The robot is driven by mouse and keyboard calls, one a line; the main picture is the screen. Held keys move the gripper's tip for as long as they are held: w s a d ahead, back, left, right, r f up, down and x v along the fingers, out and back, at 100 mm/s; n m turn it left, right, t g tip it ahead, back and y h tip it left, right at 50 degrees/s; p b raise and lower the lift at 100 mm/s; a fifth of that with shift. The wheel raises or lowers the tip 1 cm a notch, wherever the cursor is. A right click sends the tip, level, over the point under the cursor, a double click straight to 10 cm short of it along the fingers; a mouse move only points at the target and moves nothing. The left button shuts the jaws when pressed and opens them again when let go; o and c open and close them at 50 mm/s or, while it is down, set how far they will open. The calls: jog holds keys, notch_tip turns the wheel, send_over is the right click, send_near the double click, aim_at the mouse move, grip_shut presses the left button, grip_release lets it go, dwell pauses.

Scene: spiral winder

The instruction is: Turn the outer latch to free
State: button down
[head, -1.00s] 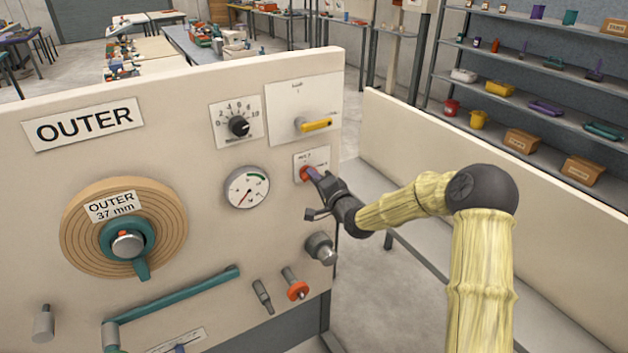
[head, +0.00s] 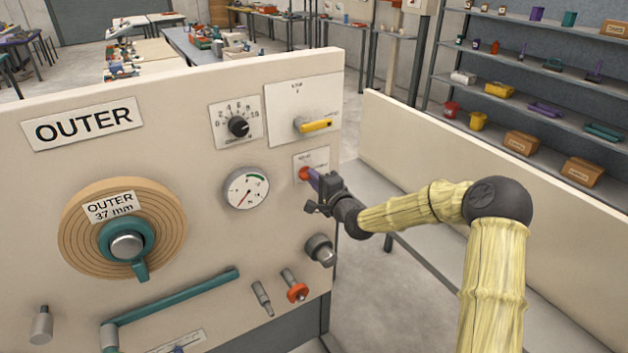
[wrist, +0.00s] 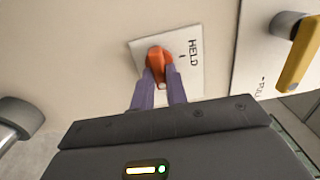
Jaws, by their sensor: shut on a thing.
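The outer latch is a small orange-red knob (head: 304,174) on a white label plate on the right side of the panel marked OUTER. In the wrist view the latch (wrist: 159,58) sits between my purple fingertips, and the word HELD with a tick mark shows on the plate (wrist: 193,83) beside it. My gripper (head: 314,180) reaches the panel from the right and is shut on the latch; it also shows in the wrist view (wrist: 160,84). The fingers hide the latch's near sides, and the rest of the plate's lettering is partly covered or too small to read.
A yellow lever (head: 315,125) is above the latch, with a black dial (head: 238,127) and a gauge (head: 246,189) to the left. A grey knob (head: 320,249) juts out below my gripper. Free floor lies right of the panel, before a low wall (head: 470,165).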

jog(key=c, duration=1.4)
grip_release()
jog(key=shift+s, duration=0.1)
jog(key=b+v, duration=0.2)
jog(key=v, duration=1.5)
jog(key=shift+b, duration=0.3)
jog(key=shift+s+d, duration=0.1)
jog(key=shift+d, duration=0.05)
